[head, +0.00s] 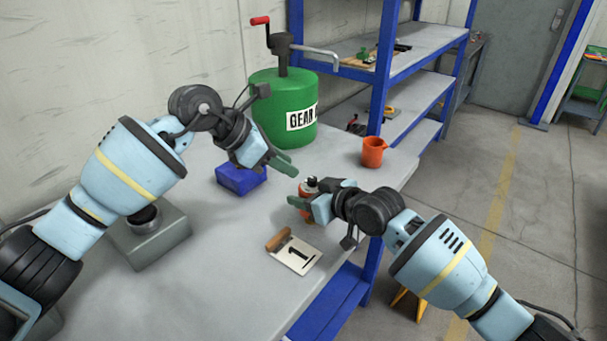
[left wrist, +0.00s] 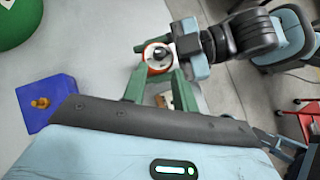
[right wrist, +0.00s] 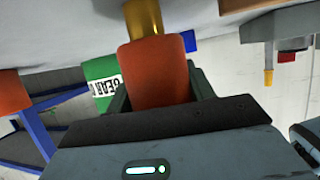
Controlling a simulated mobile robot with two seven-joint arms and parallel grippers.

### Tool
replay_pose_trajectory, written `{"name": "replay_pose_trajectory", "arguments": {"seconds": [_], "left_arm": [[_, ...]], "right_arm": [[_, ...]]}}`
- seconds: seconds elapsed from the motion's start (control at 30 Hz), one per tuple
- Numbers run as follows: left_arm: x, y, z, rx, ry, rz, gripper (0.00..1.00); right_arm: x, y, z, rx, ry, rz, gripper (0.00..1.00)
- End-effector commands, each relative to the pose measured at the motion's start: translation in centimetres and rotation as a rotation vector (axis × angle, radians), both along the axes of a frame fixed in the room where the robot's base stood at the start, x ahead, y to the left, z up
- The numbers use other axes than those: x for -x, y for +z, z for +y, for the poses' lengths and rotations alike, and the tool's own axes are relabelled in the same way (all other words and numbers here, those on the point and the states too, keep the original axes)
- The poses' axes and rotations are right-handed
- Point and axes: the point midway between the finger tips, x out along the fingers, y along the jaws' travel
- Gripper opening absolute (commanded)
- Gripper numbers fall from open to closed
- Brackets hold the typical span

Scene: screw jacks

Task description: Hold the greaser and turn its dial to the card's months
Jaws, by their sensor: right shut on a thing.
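The greaser (head: 308,186) is a small orange-red cylinder with a pale top and a black dial. My right gripper (head: 306,204) is shut around its body. In the right wrist view the orange body (right wrist: 155,75) sits between the fingers, with a brass end (right wrist: 143,18). In the left wrist view the dial (left wrist: 158,54) faces the camera; its marks are too small to read. My left gripper (head: 279,165) is open and empty, above and left of the greaser, fingers (left wrist: 160,85) apart. The card (head: 297,255) shows "1" and leans on a wooden block (head: 278,239) on the bench.
A blue block (head: 240,179) with a brass fitting (left wrist: 40,103) on it lies left of the greaser. A green gear-oil drum (head: 283,105) with a crank stands behind. An orange jug (head: 374,152) stands near the right edge. A grey box (head: 150,240) sits at left. Blue shelving (head: 378,80) stands behind.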

Motion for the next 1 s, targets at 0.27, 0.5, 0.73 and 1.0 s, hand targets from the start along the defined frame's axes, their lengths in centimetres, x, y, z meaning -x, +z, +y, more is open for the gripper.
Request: {"name": "replay_pose_trajectory", "arguments": {"seconds": [0.27, 0.5, 0.73, 1.0], "left_arm": [[-1.2, -3.2, -3.0, 0.001, 0.000, 0.001, 0.28], [-1.7, -4.3, -3.9, -0.001, 0.001, 0.001, 0.28], [-1.7, -4.4, -4.0, -0.001, 0.001, 0.000, 0.28], [-1.7, -4.4, -4.0, 0.000, 0.001, -0.001, 0.00]], "right_arm": [[0.0, 0.0, 0.0, 0.001, 0.000, 0.001, 0.23], [0.0, -0.1, 0.0, 0.001, 0.000, 0.001, 0.23], [0.0, -0.1, 0.0, 0.001, 0.000, 0.001, 0.23], [0.0, -0.1, 0.0, 0.001, 0.000, 0.001, 0.23]]}}
